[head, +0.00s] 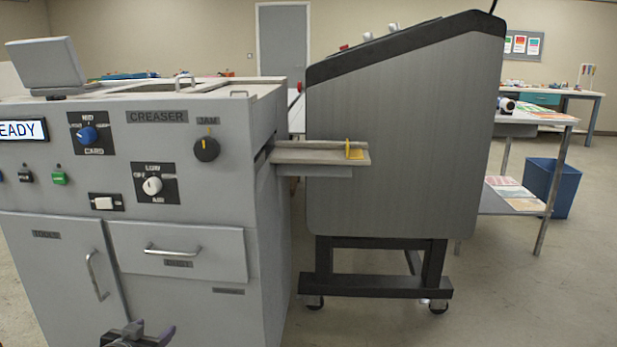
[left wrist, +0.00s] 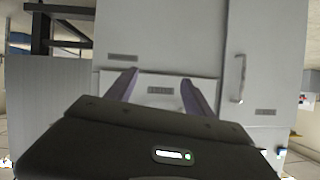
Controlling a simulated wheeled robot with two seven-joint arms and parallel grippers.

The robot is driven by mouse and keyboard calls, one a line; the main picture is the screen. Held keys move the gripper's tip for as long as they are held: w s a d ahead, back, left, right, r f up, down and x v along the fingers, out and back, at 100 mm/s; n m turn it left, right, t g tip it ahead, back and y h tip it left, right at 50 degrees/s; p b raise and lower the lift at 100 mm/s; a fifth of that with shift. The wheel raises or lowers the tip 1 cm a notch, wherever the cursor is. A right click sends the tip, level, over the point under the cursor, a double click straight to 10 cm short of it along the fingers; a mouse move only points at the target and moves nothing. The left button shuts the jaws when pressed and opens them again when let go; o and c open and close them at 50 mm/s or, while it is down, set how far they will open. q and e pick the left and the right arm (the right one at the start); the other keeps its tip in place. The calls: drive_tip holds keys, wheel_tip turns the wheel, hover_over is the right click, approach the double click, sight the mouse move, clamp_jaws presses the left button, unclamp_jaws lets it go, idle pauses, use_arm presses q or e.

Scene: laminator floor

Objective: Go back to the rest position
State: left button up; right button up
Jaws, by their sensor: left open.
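My left gripper (head: 140,334) shows at the bottom edge of the head view, low in front of the grey creaser's (head: 200,104) cabinet front. In the left wrist view its two purple-grey fingers (left wrist: 160,92) stand apart with nothing between them. They point toward the grey cabinet front, and I see no contact with it. The drawer handle (head: 172,250) and the door handle (head: 97,275) are apart from the gripper. The drawer and door look shut. My right gripper is in neither view.
A big grey machine on a black wheeled stand (head: 375,288) stands right of the creaser. A small output tray (head: 310,155) juts between them. A table with papers (head: 535,115) and a blue bin (head: 553,186) are at the right. The floor at lower right (head: 520,290) is clear.

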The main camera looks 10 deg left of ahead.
use_arm(q)
drive_tip(key=s+d+f+n+g+h, duration=0.25)
drive_tip(key=s+d+f, duration=0.25)
drive_tip(key=d+f, duration=0.5)
drive_tip(key=s+d+f+n+g+h, duration=0.1)
drive_tip(key=s+d+f+g, duration=0.3)
drive_tip(key=d+f, duration=0.55)
drive_tip(key=s+d+f+g+h, duration=0.1)
drive_tip(key=s+d+f+g, duration=0.1)
drive_tip(key=s+d+f, duration=0.4)
drive_tip(key=s+d+f+m+g, duration=0.15)
drive_tip(key=s+d, duration=0.25)
drive_tip(key=s, duration=0.4)
drive_tip(key=s+d+f+g+h, duration=0.1)
drive_tip(key=s+d+f+g, duration=0.1)
drive_tip(key=s+d+f, duration=0.4)
wheel_tip(320, 180, up, 23)
drive_tip(key=s+p, duration=0.1)
drive_tip(key=p, duration=2)
drive_tip(key=shift+s+a+f+p, duration=0.2)
drive_tip(key=shift+s+a+p, duration=0.05)
drive_tip(key=shift+a+p, duration=0.15)
